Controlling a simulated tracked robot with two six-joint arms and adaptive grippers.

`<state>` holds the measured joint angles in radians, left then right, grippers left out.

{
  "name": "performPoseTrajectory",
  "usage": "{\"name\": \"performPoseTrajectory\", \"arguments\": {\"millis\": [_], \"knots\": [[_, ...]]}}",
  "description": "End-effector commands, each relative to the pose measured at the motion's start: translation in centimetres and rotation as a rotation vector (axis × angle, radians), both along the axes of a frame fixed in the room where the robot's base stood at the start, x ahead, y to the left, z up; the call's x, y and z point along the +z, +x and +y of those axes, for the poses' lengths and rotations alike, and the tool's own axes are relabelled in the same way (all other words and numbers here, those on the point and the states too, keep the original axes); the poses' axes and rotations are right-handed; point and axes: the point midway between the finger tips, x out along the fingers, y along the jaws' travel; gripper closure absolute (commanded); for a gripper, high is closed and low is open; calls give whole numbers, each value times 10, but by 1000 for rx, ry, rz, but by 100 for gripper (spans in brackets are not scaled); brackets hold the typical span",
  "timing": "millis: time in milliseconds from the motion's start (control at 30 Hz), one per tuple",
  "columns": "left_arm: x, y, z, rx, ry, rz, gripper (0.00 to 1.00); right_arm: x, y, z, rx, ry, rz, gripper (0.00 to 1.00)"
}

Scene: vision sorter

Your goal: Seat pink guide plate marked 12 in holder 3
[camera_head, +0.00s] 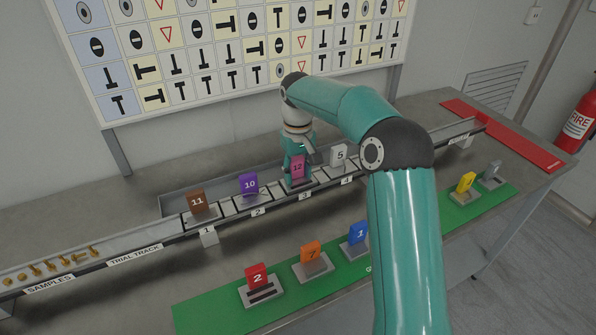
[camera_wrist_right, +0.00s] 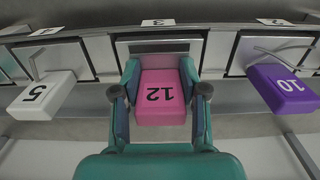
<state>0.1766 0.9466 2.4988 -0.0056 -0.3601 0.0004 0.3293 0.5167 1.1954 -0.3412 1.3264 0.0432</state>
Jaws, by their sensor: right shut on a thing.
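The pink guide plate marked 12 (camera_head: 297,168) stands upright at holder 3 (camera_head: 301,185) on the track. My right gripper (camera_head: 297,155) comes down from behind and is shut on the plate. In the right wrist view the pink plate (camera_wrist_right: 160,110) lies between the two fingers of the right gripper (camera_wrist_right: 160,82), its number upside down. The number 3 label (camera_wrist_right: 158,22) is straight ahead of it. The plate's foot meets the holder, but I cannot tell whether it is fully down in the slot. My left gripper is not in view.
The purple plate 10 (camera_head: 248,184) and brown plate 11 (camera_head: 198,201) stand left of it; the white plate 5 (camera_head: 338,155) stands close on the right. A green mat (camera_head: 207,316) in front holds red, orange, blue and yellow plates on bases. Small brass parts (camera_head: 52,266) lie far left.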

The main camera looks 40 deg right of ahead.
Motion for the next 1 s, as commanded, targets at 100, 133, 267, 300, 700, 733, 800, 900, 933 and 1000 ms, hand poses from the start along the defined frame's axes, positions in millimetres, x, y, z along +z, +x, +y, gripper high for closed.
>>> {"name": "performPoseTrajectory", "arguments": {"millis": [100,133,267,300,700,733,800,900,933,1000], "knots": [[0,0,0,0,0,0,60,0,0,0,0,0,-1,99],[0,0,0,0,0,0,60,0,0,0,0,0,-1,99],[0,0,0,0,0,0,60,0,0,0,0,0,-1,99],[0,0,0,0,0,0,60,0,0,0,0,0,-1,99],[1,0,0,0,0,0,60,-4,0,0,0,0,-1,99],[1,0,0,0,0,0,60,-4,0,0,0,0,-1,99],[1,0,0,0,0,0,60,-4,0,0,0,0,-1,52],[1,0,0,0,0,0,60,-4,0,0,0,0,-1,35],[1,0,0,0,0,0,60,-4,0,0,0,0,-1,30],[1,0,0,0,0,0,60,-4,0,0,-1,0,-1,28]]}}
